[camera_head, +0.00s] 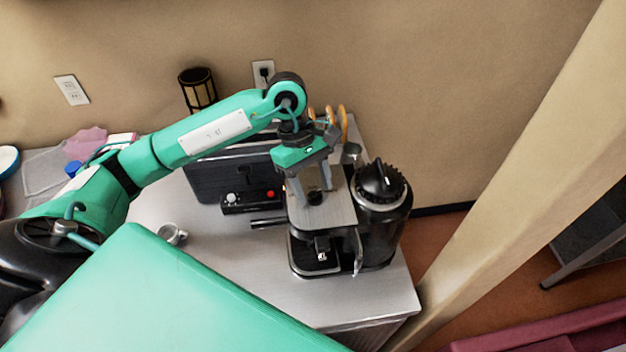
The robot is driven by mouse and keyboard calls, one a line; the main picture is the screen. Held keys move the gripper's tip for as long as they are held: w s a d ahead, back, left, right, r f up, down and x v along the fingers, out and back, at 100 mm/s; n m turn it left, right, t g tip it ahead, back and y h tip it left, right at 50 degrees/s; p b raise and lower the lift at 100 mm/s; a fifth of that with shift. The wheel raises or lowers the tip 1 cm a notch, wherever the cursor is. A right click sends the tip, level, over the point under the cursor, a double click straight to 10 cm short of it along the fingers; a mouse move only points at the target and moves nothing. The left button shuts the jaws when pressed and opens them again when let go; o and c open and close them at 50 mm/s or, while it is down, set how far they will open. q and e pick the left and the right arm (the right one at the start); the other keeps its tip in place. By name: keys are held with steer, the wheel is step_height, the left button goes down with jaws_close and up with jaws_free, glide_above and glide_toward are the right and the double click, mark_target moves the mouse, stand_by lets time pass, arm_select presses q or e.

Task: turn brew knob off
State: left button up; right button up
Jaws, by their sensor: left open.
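The coffee machine (343,212) is silver and black and stands near the right end of the counter. A small round black knob (315,199) shows on its top face; I cannot tell for sure that it is the brew knob, nor which way it is turned. My left gripper (311,190) points down over the machine's top. Its two grey fingers are apart, with the black knob showing close to their tips. I cannot tell whether the fingers touch it. My right gripper is out of view.
A black grinder (382,190) stands against the machine's right side. A dark appliance with white and red buttons (250,198) is to the left. A small metal cup (172,234) sits on the counter (240,265), which is fairly clear in front. A wall outlet (263,72) is behind.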

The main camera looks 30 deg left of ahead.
arm_select(q)
steer(key=shift+d+f, duration=0.1)
steer(key=shift+f, duration=0.1)
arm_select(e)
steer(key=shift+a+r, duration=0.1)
arm_select(q)
steer(key=c, duration=0.9)
steer(key=shift+c, duration=0.3)
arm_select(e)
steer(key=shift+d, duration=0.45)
